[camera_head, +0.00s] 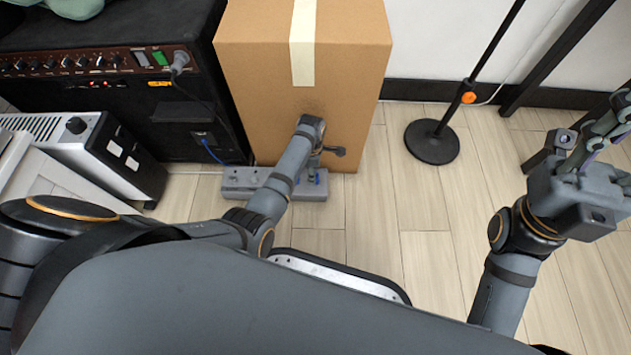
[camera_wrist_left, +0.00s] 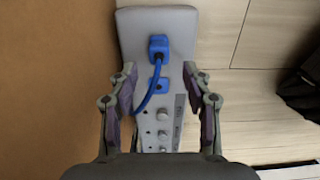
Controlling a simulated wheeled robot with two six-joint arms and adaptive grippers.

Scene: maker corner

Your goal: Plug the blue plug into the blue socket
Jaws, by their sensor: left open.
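The blue plug (camera_wrist_left: 158,45) is at the far end of a grey power strip (camera_wrist_left: 180,25) in the left wrist view, with a blue cable curving down its left side. The blue socket (camera_wrist_left: 159,86) shows as a blue patch with a dark opening just below the plug, apart from it. My left gripper (camera_wrist_left: 160,72) is open above the strip, one finger on each side, with nothing between the pads. In the head view the strip (camera_head: 240,180) lies on the floor, partly hidden by my left arm. My right gripper (camera_head: 602,125) is raised at the right, away from the strip.
A tall cardboard box (camera_head: 345,70) stands right behind the strip. An amplifier (camera_head: 110,75) and a white-topped unit (camera_head: 85,145) are at left. A stand with a round black base (camera_head: 432,142) is at right.

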